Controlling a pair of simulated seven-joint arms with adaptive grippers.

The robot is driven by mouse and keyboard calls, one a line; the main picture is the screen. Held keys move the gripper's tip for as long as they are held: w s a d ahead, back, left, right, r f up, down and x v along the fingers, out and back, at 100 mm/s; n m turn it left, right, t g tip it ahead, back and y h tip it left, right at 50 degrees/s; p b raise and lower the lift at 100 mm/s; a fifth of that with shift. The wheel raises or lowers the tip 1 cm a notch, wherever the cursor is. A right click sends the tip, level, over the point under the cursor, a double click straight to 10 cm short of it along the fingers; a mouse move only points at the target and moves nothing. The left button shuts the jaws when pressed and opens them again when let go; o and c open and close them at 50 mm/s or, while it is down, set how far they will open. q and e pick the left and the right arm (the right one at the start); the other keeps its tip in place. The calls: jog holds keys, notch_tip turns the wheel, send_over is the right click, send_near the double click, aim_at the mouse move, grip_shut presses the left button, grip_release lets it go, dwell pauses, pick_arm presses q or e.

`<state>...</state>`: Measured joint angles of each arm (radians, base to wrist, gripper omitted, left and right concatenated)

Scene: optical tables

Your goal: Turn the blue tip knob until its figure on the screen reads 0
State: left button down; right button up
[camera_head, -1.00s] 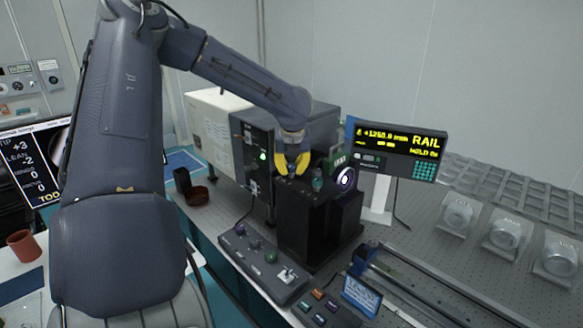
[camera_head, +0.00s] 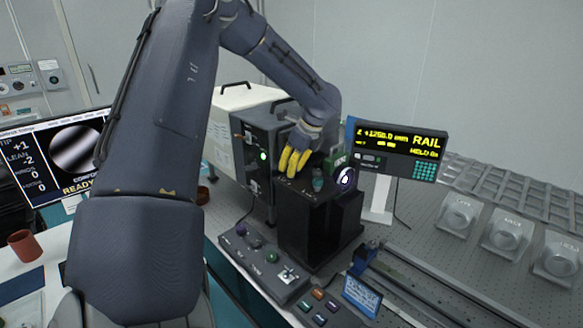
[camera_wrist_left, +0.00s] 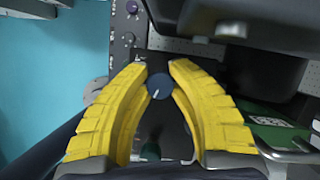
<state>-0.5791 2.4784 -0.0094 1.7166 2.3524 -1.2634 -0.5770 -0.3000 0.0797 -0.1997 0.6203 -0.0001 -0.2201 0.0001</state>
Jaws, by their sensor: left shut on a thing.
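The blue tip knob (camera_wrist_left: 159,86) shows in the left wrist view between the yellow fingers of my left gripper (camera_wrist_left: 158,72), with a white mark on its top. In the head view my left gripper (camera_head: 290,172) is at the top of a black mount (camera_head: 305,222), and its fingers hide the knob. The gripper is shut on the knob. The screen (camera_head: 62,160) at the left reads TIP +1 and LEAN -2, beside a striped fringe picture and the word READY. My right gripper is not in view.
A teal knob (camera_head: 318,179) stands on the same mount, close to my fingers. A control box (camera_head: 262,262) with knobs is in front. A RAIL display (camera_head: 398,150) stands behind right, and a long rail (camera_head: 430,285) runs front right.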

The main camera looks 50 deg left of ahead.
pick_arm(q)
jog(key=n+g, duration=0.1)
jog(key=n, duration=0.1)
jog(key=n+h, duration=0.1)
jog(key=n, duration=0.2)
jog(key=shift+n+g, duration=0.3)
jog(key=shift+g, duration=0.1)
jog(key=n+h, duration=0.1)
jog(key=n, duration=0.2)
jog(key=n+g+h, duration=0.1)
jog(key=n, duration=0.1)
jog(key=shift+s+f+n, duration=0.1)
jog(key=shift+s+n, duration=0.05)
jog(key=shift+n, duration=0.55)
jog(key=c, duration=1.1)
grip_release()
jog(key=shift+c, duration=0.2)
